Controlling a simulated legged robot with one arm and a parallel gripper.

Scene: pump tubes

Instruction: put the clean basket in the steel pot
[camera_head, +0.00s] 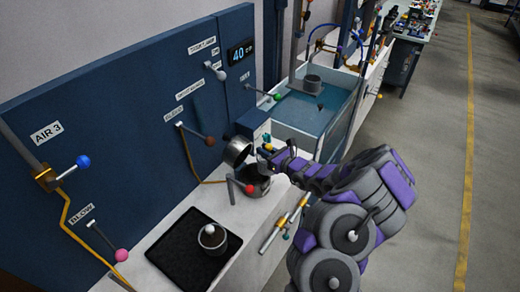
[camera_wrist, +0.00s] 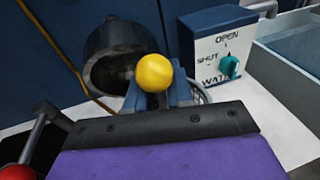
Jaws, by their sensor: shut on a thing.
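My gripper (camera_head: 268,155) is shut on a yellow ball knob (camera_wrist: 154,73), which sits between the two fingers in the wrist view. Part of a wire-mesh basket rim (camera_wrist: 202,94) shows behind the fingers; most of the basket is hidden, and I cannot tell its exact height. A round steel pot body (camera_head: 258,183) stands on the white counter just below my gripper. A tilted, hollow steel shell (camera_head: 237,150), perhaps its lid, stands open just left of my gripper. It also shows behind the knob in the wrist view (camera_wrist: 118,55).
A red-knobbed lever (camera_head: 245,187) sits in front of the pot. A water switch box (camera_wrist: 222,52) stands close by.

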